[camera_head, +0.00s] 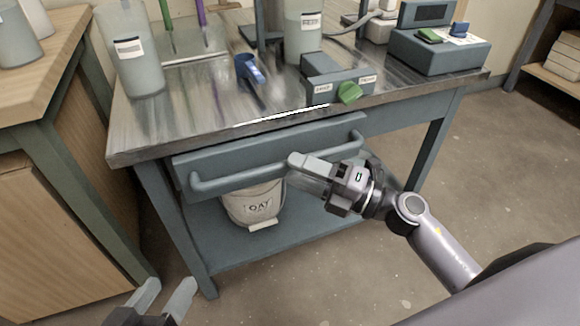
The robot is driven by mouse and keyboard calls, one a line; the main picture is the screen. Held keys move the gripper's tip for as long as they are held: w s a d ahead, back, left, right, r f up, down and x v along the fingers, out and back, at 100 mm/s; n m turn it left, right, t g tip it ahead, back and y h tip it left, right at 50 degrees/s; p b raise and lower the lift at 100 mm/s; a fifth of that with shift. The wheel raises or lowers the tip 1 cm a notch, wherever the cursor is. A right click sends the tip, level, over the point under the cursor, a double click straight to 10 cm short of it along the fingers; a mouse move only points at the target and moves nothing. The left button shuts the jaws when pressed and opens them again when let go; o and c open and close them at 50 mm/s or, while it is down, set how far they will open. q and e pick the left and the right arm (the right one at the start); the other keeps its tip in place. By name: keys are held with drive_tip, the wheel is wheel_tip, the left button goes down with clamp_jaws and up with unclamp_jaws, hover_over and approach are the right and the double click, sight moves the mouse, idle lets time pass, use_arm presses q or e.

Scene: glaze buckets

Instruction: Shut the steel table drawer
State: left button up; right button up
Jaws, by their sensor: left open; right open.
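The steel table (200,101) stands ahead of me with a metal top and blue-grey legs. Its drawer (262,143) is a blue-grey front under the top edge with a long bar handle (240,176). How far the drawer stands out is hard to tell. My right gripper (300,163) is in front of the handle's right half, with its fingers pointing left. It is open and empty, and whether it touches the handle is unclear. My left gripper (165,292) is low at the bottom left, open and empty, apart from the table.
A white bucket (253,203) stands on the lower shelf below the drawer. Bottles (131,60), a blue scoop-like tool (249,69) and a boxy device (437,50) stand on top. A wooden bench (40,35) is close on the left. Floor at right is clear.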

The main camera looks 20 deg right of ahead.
sight(282, 153)
drive_tip(key=shift+x, duration=1.2)
clamp_jaws()
drive_tip(key=shift+w, duration=2.15)
drive_tip(key=shift+c, duration=0.3)
unclamp_jaws()
drive_tip(key=shift+w, duration=0.1)
drive_tip(key=shift+o, duration=0.3)
